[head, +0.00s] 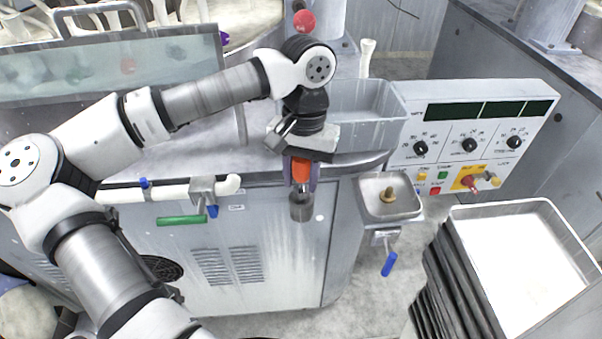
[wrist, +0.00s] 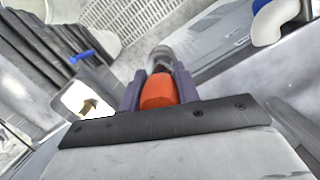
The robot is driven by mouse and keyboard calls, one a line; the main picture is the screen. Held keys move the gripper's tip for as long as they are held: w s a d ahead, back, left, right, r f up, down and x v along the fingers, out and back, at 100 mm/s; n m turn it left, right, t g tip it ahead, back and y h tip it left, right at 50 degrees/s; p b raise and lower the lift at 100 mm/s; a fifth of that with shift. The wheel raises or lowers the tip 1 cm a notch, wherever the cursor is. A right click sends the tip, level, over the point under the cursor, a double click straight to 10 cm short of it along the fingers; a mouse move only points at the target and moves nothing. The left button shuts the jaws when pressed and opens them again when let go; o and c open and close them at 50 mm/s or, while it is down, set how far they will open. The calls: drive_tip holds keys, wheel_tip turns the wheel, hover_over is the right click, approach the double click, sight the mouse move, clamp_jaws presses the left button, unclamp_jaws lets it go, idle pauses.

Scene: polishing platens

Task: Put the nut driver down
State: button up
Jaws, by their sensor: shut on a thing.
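My gripper (head: 301,174) is shut on the nut driver (head: 301,170), which has an orange handle and a grey metal socket end. The nut driver hangs upright, socket down, in front of the grey machine cabinet and touches nothing below that I can see. In the wrist view the orange handle (wrist: 158,92) sits between the two dark purple fingers, with its grey end pointing away from the camera.
A small metal tray (head: 370,205) with a brass fitting (head: 388,195) stands right of my gripper, a blue-handled valve (head: 389,262) below it. A grey basin (head: 372,132) lies behind. A control panel (head: 470,145) and stacked white-lined trays (head: 520,262) are at right.

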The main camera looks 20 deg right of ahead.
drive_tip(key=shift+f, duration=0.3)
drive_tip(key=o, duration=1.1)
drive_tip(key=shift+r, duration=0.1)
drive_tip(key=shift+r+p, duration=0.5)
drive_tip(key=shift+r, duration=0.1)
drive_tip(key=r, duration=0.4)
drive_tip(key=w+r+b, duration=0.1)
drive_tip(key=r, duration=0.3)
drive_tip(key=d+r, duration=0.1)
drive_tip(key=r, duration=0.2)
drive_tip(key=shift+w+r, duration=0.2)
drive_tip(key=shift+r, duration=0.2)
drive_tip(key=shift+d, duration=0.1)
